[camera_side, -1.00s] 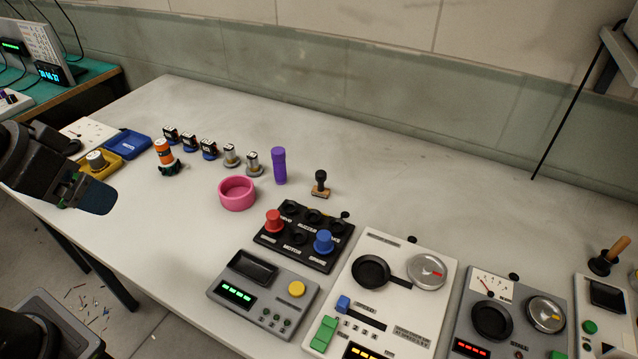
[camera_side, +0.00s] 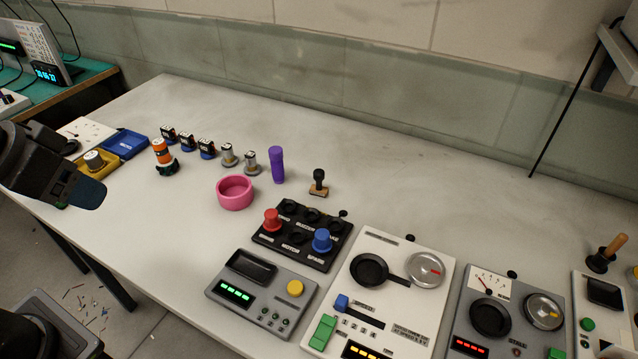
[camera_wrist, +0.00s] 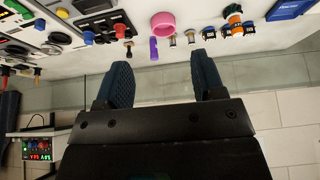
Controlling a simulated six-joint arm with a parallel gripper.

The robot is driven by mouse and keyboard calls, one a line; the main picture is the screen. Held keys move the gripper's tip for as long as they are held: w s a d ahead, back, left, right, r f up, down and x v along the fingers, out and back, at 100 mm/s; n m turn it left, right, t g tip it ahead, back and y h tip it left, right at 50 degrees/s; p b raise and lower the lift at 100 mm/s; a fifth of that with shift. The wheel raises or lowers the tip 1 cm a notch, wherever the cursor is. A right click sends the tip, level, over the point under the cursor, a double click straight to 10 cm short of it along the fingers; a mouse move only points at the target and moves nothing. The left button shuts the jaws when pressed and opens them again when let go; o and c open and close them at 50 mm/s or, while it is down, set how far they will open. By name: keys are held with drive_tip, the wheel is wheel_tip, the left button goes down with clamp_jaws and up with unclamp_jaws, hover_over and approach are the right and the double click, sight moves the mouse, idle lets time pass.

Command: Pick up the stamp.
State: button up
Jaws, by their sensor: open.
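The stamp (camera_side: 318,183) stands upright on the white bench, with a dark knob handle on a brown wooden base. It is right of the purple cylinder (camera_side: 277,165) and behind the black socket panel (camera_side: 301,234). In the wrist view the stamp (camera_wrist: 128,47) is small, near the top, beyond the left finger. My gripper (camera_side: 92,193) is at the left edge in the side view, far from the stamp. In the wrist view its two dark blue fingers (camera_wrist: 161,82) are spread apart with nothing between them.
A pink ring (camera_side: 235,192) lies left of the stamp. Several small motors (camera_side: 207,147) stand in a row behind an orange-banded part (camera_side: 163,156). A grey device (camera_side: 262,291) and a white panel (camera_side: 384,292) fill the front. The bench behind the stamp is clear.

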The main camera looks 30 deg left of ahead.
drive_tip(key=shift+c, duration=0.3)
drive_tip(key=w+d+r+m+g, duration=0.1)
drive_tip(key=w+r, duration=0.1)
drive_tip(key=w, duration=0.3)
drive_tip(key=w+d+r+m, duration=0.1)
drive_tip(key=w+r+m, duration=0.15)
drive_tip(key=w, duration=0.25)
drive_tip(key=m+g+h, duration=0.1)
drive_tip(key=m+g, duration=0.3)
drive_tip(key=m, duration=0.4)
hover_over(318, 171)
wheel_tip(318, 171, down, 13)
drive_tip(key=f, duration=1.3)
drive_tip(key=shift+d+f, duration=0.2)
drive_tip(key=shift+f, duration=0.1)
drive_tip(key=shift+c, duration=0.3)
